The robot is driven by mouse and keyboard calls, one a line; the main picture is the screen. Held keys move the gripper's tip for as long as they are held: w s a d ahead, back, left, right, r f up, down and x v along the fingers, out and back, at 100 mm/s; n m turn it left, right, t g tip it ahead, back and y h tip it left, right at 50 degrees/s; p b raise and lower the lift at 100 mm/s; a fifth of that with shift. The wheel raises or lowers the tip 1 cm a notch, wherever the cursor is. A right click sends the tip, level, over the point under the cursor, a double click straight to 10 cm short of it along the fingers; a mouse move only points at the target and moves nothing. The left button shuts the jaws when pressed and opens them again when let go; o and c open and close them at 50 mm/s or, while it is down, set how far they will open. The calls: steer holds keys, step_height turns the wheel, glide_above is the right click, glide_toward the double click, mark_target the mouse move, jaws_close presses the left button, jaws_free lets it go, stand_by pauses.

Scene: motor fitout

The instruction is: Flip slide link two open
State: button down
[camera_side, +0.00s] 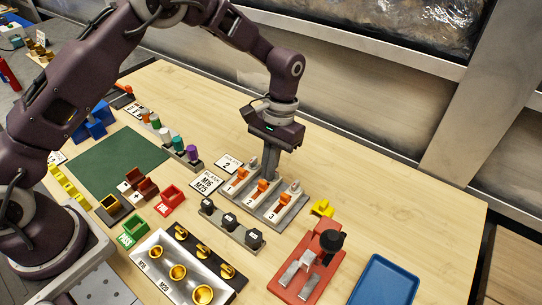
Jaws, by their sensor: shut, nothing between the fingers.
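The slide link unit is a grey block with three parallel tracks, numbered 1, 2 and 3 at their near ends, each with an orange slider. Slide link two (262,187) is the middle track, between slide link one (241,174) and slide link three (284,199). My gripper (269,175) points straight down, its fingers together and empty, at the far end of the middle track just behind its orange slider. The fingers hide the far end of that track. I cannot tell whether they touch the slider.
Label plates (207,182) lie left of the unit. A row of black knobs (231,222) stands in front. A red clamp fixture (311,267), a yellow block (322,208) and a blue tray (384,283) are to the right. The table behind the unit is clear.

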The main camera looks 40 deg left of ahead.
mark_target(257, 194)
steer(key=shift+s, duration=1.65)
steer(key=v, duration=1)
steer(key=shift+w, duration=0.25)
